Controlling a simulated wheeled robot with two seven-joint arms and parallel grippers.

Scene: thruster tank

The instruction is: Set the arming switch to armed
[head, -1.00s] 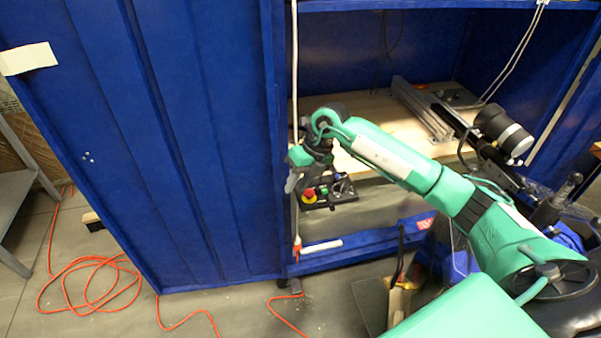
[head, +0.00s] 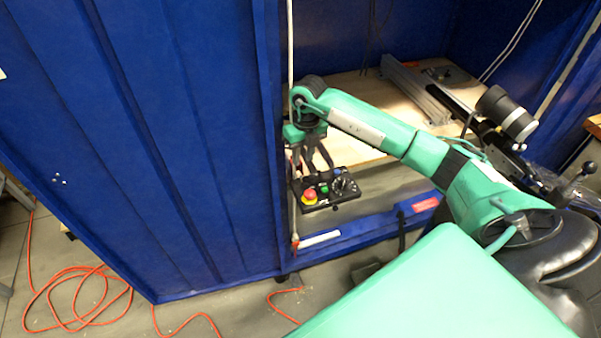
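A black control box (head: 329,204) sits below the shelf at the cabinet's front opening. It carries a red mushroom button with a yellow base (head: 309,196), a small green button (head: 324,189) and a dark round dial or knob (head: 345,184) on the right. The arming switch is too small to pick out for sure, and its position cannot be read. My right gripper (head: 321,170) hangs just above and behind the box, with its two grey fingers apart and nothing seen between them. Whether a fingertip touches a control cannot be told. My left gripper is out of view.
A blue cabinet wall (head: 150,130) stands close on the left of the box, with a white cable (head: 291,120) down its edge. A wooden shelf (head: 350,88) lies behind, bearing metal rails (head: 415,95). Orange hose (head: 85,300) lies on the floor.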

